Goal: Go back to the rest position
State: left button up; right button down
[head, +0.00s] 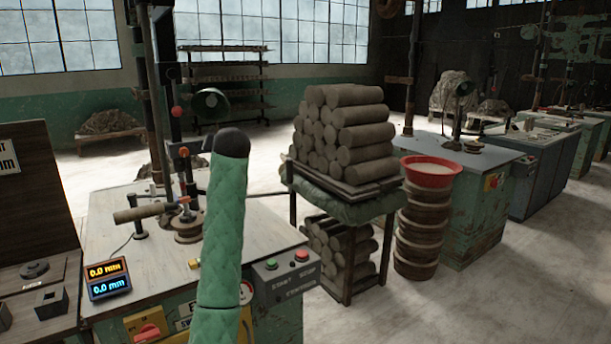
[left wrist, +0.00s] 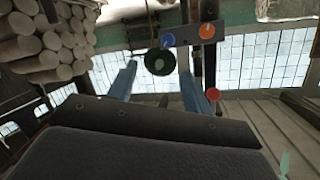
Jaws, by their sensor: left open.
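My left gripper (left wrist: 158,72) shows in the left wrist view as two blue fingers standing apart with nothing between them. Beyond them are a dark round lamp (left wrist: 160,62) and a bar with a blue and an orange knob (left wrist: 207,31). In the head view a green quilted arm link with a black rounded end stands upright in the middle, in front of the workbench; I take it as mine. No gripper fingers show in the head view. My right gripper is in neither view.
A workbench (head: 112,232) with a clay roll (head: 138,213) and a 0.0 mm display (head: 108,278) stands at left. Stacked clay rolls (head: 345,140) lie on a stand right of the arm. A red basin (head: 430,172) tops a bucket stack. Floor (head: 470,305) is clear at front right.

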pick_arm(q)
jog(key=s+d+f+m+g+h+p, duration=0.15)
jog(key=s+d+f+h, duration=0.3)
jog(key=s+f, duration=0.95)
jog(key=s+d+f+m+g+h+p, duration=0.1)
jog(key=s+d+f+g+h+p, duration=0.3)
jog(key=s+f, duration=1.05)
jog(key=s+f+g, duration=0.2)
jog(key=s+f, duration=0.5)
jog(key=s, duration=0.5)
jog(key=s+d+f+g+p, duration=0.1)
jog(key=s+f+g, duration=0.1)
jog(key=s+f, duration=0.6)
jog(key=s+f+g, duration=0.2)
jog(key=s+f, duration=0.5)
jog(key=s, duration=1)
jog(key=shift+s+d+f+y+p, duration=0.2)
jog(key=shift+d+f+y+p, duration=0.1)
jog(key=shift+y, duration=0.15)
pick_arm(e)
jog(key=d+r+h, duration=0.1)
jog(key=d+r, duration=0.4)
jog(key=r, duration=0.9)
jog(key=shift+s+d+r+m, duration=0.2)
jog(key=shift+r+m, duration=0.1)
